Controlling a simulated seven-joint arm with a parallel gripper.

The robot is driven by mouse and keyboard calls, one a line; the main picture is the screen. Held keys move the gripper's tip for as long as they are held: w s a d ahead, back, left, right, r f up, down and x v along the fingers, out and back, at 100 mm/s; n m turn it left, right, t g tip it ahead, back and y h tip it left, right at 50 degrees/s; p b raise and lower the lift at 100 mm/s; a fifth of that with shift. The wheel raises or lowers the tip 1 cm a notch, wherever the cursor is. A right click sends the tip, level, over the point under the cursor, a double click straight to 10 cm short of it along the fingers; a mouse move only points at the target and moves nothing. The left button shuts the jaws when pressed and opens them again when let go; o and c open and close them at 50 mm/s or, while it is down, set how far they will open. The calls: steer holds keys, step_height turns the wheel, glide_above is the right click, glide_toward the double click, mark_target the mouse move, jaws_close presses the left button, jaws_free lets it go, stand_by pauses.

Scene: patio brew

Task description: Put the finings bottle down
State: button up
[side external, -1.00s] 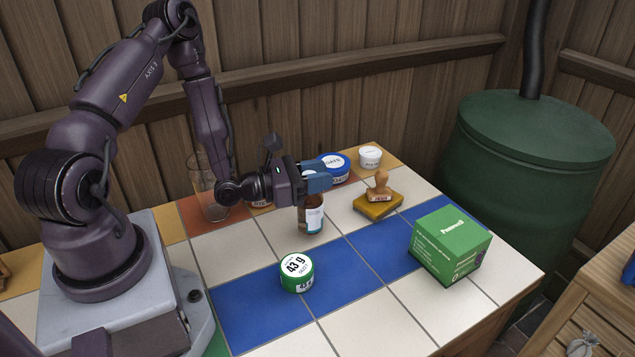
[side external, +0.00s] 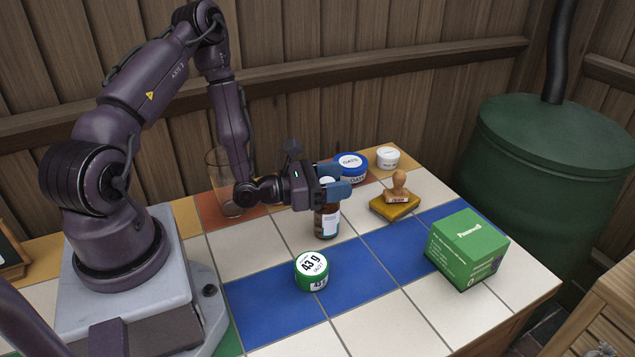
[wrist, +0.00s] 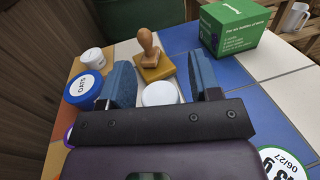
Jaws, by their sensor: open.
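The finings bottle (side external: 327,223) is a brown bottle with a white and blue label. It stands upright on the tiled table, near the border of a white and a blue tile. Its white cap (wrist: 160,94) shows between the fingers in the wrist view, with a gap on each side. My gripper (side external: 338,181) is open at the height of the bottle's upper part, its blue fingers on either side. The fingers hide the bottle's top in the side view. The gripper also shows in the wrist view (wrist: 161,80).
A wooden stamp on a yellow pad (side external: 395,205), a green box (side external: 467,250), a blue oats tub (side external: 351,167) and a white tub (side external: 388,158) stand around. A clear glass (side external: 222,185) is behind my arm.

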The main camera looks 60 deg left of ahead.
steer(key=v, duration=1.2)
steer(key=s+d+r+m+g+h, duration=0.2)
steer(key=d+r+m+g+h, duration=0.2)
steer(key=d+r+m+g, duration=0.5)
steer(key=s+d+r+m+g+h, duration=0.2)
steer(key=d+r+m+g+h, duration=0.25)
steer(key=m+g, duration=0.6)
steer(key=s+a+r+m+t+y, duration=0.2)
steer(key=a+r+m+t+y, duration=0.1)
steer(key=r+m+t+y, duration=0.4)
step_height(320, 180, up, 3)
steer(key=m+y, duration=0.5)
steer(key=m, duration=0.2)
steer(key=shift+s+r, duration=0.2)
steer(key=shift+r, duration=0.05)
